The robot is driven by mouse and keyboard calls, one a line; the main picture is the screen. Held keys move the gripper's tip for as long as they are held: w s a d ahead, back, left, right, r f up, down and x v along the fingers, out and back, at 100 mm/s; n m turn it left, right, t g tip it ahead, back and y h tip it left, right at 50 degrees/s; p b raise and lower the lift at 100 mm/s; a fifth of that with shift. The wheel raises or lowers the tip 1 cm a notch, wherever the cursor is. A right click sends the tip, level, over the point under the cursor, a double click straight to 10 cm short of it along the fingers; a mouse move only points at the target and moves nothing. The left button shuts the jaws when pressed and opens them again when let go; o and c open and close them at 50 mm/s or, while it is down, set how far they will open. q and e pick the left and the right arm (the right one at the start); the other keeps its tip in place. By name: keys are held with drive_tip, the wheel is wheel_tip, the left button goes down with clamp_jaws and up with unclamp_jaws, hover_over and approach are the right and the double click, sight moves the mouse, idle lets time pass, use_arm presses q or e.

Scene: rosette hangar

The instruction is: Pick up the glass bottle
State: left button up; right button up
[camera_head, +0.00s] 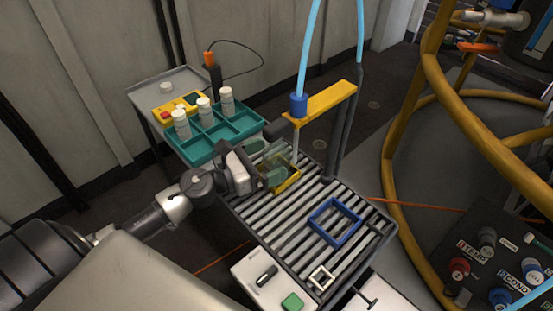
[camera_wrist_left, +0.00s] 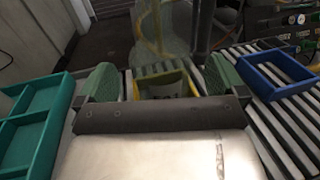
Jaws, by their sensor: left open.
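The glass bottle (camera_wrist_left: 166,38) is clear with a faint yellow-green tint. In the left wrist view it stands upright just beyond my fingertips, its base near the yellow frame (camera_wrist_left: 146,83) and its top cut off by the picture edge. In the head view its outline is hard to make out, beside the yellow frame (camera_head: 292,183) under the filling nozzle. My left gripper (camera_head: 266,158) is open with green finger pads. In the left wrist view its fingers (camera_wrist_left: 163,80) are spread wide with nothing gripped between them. My right gripper is not in view.
A teal tray (camera_head: 245,128) with several white bottles lies left of the roller conveyor (camera_head: 285,224). A yellow filling arm (camera_head: 325,99) with a blue hose overhangs the bottle's place. A blue frame (camera_head: 335,222) sits on the rollers. Yellow pipe rails (camera_head: 388,175) stand at right.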

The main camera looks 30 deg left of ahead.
sight(277, 154)
use_arm(q)
drive_tip(key=shift+x, duration=1.55)
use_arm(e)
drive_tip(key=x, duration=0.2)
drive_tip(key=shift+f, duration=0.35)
use_arm(q)
drive_tip(key=c, duration=1.4)
drive_tip(key=shift+a+r+p, duration=0.1)
drive_tip(key=shift+r+p, duration=0.15)
drive_tip(key=shift+p, duration=0.15)
